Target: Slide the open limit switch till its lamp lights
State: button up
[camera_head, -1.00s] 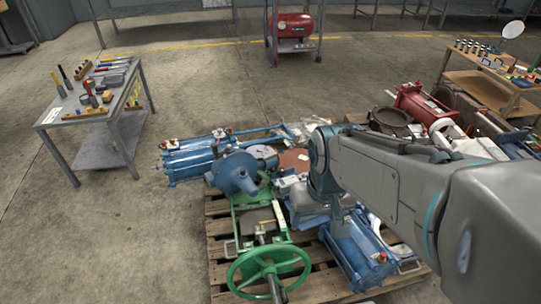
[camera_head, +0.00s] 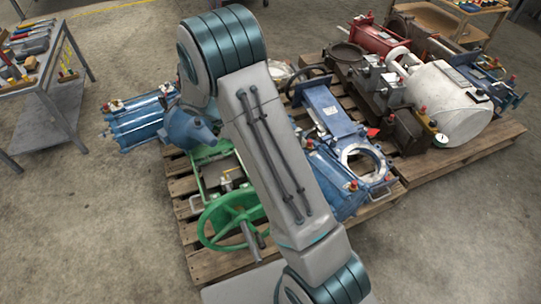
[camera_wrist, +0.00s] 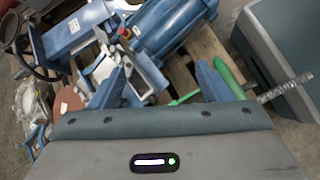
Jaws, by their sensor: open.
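I cannot pick out the limit switch or a lit lamp on it for certain. Blue gate valves lie on the wooden pallet; one has a round pale-rimmed opening (camera_head: 360,158), with a blue cylinder (camera_head: 335,182) beside it. A blue cylinder (camera_wrist: 172,32) with a small red-topped fitting (camera_wrist: 123,31) shows in the wrist view. My gripper (camera_wrist: 160,82) is open and empty, its fingers apart below this cylinder in the picture.
A green valve with a handwheel (camera_head: 232,220) lies left of my arm. The wooden pallet (camera_head: 455,167) also carries a white cylinder (camera_head: 450,103) and a red one (camera_head: 377,38). A tool table (camera_head: 58,95) stands left. Concrete floor is free in front and at left.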

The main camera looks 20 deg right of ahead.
jog(key=w+a+f+n+t+h+b, duration=0.15)
jog(key=w+f+n, duration=0.25)
jog(key=f, duration=0.6)
jog(key=w+a+f+n+t+h+b, duration=0.1)
jog(key=w+f+n+t+h+b, duration=0.25)
jog(key=f, duration=0.75)
jog(key=shift+n+g, duration=0.45)
jog(key=shift+g, duration=0.25)
jog(key=b+x, duration=0.1)
jog(key=x, duration=0.3)
jog(key=w+b+x, duration=0.1)
jog(key=x, duration=0.4)
jog(key=b+x, duration=0.1)
jog(key=x, duration=0.3)
jog(key=shift+w+d+b, duration=0.1)
jog(key=shift+w+b, duration=0.1)
jog(key=shift+b, duration=0.1)
jog(key=c, duration=1.4)
jog(key=shift+w, duration=0.35)
jog(key=o, duration=1.4)
